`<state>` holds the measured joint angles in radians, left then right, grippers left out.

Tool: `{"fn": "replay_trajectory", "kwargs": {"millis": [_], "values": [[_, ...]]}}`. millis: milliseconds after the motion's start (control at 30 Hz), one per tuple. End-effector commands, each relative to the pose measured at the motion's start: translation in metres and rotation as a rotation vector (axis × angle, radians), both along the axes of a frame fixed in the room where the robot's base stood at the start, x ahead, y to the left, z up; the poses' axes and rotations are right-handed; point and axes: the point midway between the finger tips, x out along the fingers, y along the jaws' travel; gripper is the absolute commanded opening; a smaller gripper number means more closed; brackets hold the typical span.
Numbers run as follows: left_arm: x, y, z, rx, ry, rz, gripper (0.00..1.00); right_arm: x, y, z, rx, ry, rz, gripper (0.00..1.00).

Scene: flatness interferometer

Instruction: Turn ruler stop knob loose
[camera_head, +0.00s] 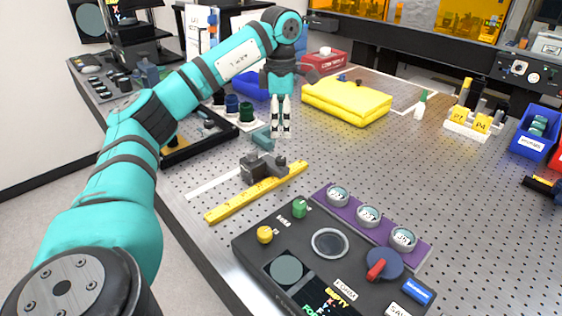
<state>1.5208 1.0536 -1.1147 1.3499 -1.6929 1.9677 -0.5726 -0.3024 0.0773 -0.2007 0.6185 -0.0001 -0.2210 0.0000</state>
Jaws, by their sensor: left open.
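A yellow ruler (230,206) lies slanted on the perforated metal table. A dark grey ruler stop (257,173) sits across the ruler toward its far end. A small rounded grey part on the stop's right side looks like its knob (280,162). My left gripper (281,134) points down behind and above the stop, its white-tipped fingers apart from it. The fingers are open with nothing between them, though the gap looks narrow from this angle. My right gripper is not in view.
A black control panel (265,254) with knobs and a purple strip (353,226) of round dials fill the near side. A folded yellow cloth (346,100) lies behind. A blue-grey block (263,139) is near my fingers. The table's middle right is clear.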

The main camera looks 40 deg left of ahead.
Motion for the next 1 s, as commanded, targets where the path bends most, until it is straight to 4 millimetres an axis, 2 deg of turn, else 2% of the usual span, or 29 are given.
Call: {"fn": "replay_trajectory", "kwargs": {"millis": [300,500,667,900,1000], "values": [[-0.002,0.0,-0.066,0.0,0.004,0.001,0.5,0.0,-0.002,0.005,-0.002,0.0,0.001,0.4],[-0.001,0.0,-0.091,0.0,0.001,0.001,0.5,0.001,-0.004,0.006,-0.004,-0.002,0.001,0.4],[-0.001,0.0,-0.099,0.0,0.0,0.001,0.5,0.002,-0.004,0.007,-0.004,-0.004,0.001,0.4],[-0.001,0.0,-0.1,-0.001,-0.001,0.001,0.5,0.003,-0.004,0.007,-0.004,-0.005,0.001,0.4],[-0.001,0.0,-0.099,-0.001,-0.001,0.001,0.38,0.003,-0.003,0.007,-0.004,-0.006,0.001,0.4]]}}
